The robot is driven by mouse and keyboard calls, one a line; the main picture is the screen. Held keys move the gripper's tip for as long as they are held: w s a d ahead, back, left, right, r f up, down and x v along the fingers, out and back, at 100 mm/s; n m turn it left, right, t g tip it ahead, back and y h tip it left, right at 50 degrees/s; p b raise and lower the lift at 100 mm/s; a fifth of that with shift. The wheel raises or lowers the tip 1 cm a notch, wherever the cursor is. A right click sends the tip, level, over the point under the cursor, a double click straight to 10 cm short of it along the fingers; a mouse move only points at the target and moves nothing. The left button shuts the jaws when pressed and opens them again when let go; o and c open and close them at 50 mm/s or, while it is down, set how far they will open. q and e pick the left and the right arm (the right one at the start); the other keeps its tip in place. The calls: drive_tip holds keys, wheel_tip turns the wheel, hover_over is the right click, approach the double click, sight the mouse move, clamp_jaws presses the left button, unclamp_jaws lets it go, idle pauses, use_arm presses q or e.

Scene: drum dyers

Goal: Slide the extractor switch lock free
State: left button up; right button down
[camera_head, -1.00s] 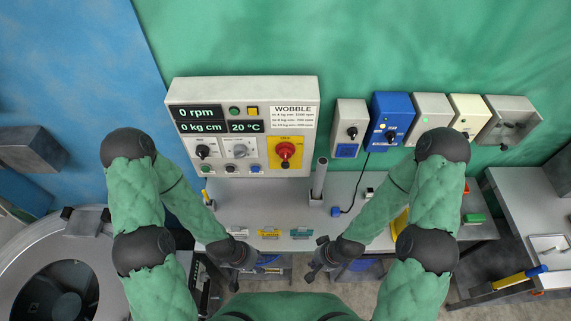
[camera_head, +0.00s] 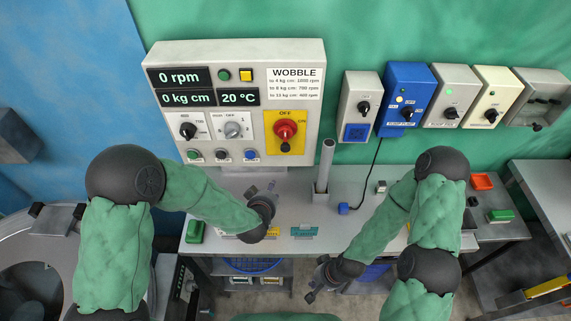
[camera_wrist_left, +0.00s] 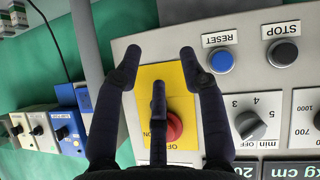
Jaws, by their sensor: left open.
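The extractor control box (camera_head: 232,105) stands at the back of the bench, with a red rotary switch (camera_head: 285,131) on a yellow plate (camera_head: 302,144). In the left wrist view the red knob (camera_wrist_left: 174,127) sits partly behind my fingers on the yellow plate (camera_wrist_left: 150,78). I cannot make out a separate sliding lock. My left gripper (camera_head: 264,188) is open and empty, below and in front of the box; its spread fingers (camera_wrist_left: 158,62) show in the left wrist view. My right gripper (camera_head: 314,279) is open and empty, low at the bench's front edge.
A grey post (camera_head: 325,165) rises from the bench just right of the control box. A blue switch box (camera_head: 409,82) and other switch boxes line the wall. Small green (camera_head: 500,215) and orange (camera_head: 482,181) items lie at the right.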

sight(285, 150)
use_arm(q)
drive_tip(key=w+d+r+n+t+y+b, duration=0.2)
drive_tip(key=d+r+t+b, duration=0.4)
drive_tip(key=b, duration=0.8)
drive_tip(key=shift+t, duration=0.6)
drive_tip(key=w, duration=0.3)
drive_tip(key=w+b, duration=0.1)
drive_tip(key=w, duration=0.2)
drive_tip(key=w+a, duration=0.1)
drive_tip(key=w, duration=0.3)
drive_tip(key=shift+r+b, duration=0.15)
drive_tip(key=shift+b, duration=0.25)
